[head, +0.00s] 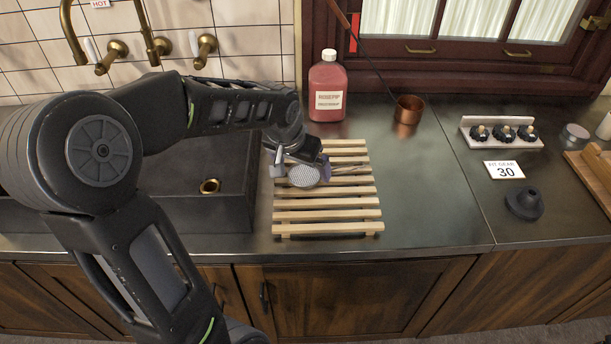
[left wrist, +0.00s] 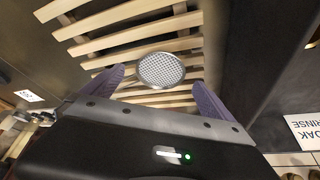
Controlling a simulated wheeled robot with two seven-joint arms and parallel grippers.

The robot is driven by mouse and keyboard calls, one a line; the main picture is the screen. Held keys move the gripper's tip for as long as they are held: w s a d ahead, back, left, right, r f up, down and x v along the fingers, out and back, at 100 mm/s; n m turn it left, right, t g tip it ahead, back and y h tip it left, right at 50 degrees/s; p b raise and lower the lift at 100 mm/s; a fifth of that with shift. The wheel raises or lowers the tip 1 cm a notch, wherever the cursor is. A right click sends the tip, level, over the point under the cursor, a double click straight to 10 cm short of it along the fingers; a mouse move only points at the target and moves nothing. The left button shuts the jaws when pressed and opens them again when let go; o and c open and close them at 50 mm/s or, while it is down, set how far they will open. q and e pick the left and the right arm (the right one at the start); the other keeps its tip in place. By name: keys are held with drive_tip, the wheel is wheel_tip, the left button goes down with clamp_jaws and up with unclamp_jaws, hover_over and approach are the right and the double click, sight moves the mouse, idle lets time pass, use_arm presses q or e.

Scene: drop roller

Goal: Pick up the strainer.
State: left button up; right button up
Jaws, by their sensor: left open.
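The strainer (head: 303,176) is a small round metal mesh disc. It lies on the slatted wooden rack (head: 330,216) beside the sink. In the left wrist view the strainer (left wrist: 161,70) sits between and just beyond the two purple fingertips of my left gripper (left wrist: 160,84), with visible space on either side. My left gripper (head: 300,170) is open over the rack, close to the strainer, with its fingers on either side of it. I cannot tell how high the fingertips are above the slats. My right gripper is not in view.
A dark sink (head: 205,192) lies left of the rack. A red bottle (head: 327,90) and a copper cup (head: 408,110) stand behind it. A black funnel-like part (head: 524,203), a card reading 30 (head: 504,170) and a knob holder (head: 502,134) are to the right. The counter between is clear.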

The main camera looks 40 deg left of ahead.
sight(305, 173)
use_arm(q)
drive_tip(key=p+x, duration=0.1)
drive_tip(key=x, duration=0.3)
drive_tip(key=shift+w+f, duration=0.15)
drive_tip(key=shift+f, duration=0.15)
drive_tip(key=shift+c, duration=0.5)
drive_tip(key=c, duration=1.3)
drive_tip(key=shift+r, duration=0.15)
wheel_tip(305, 173, up, 10)
drive_tip(key=shift+f+b, duration=0.1)
drive_tip(key=shift+b, duration=0.5)
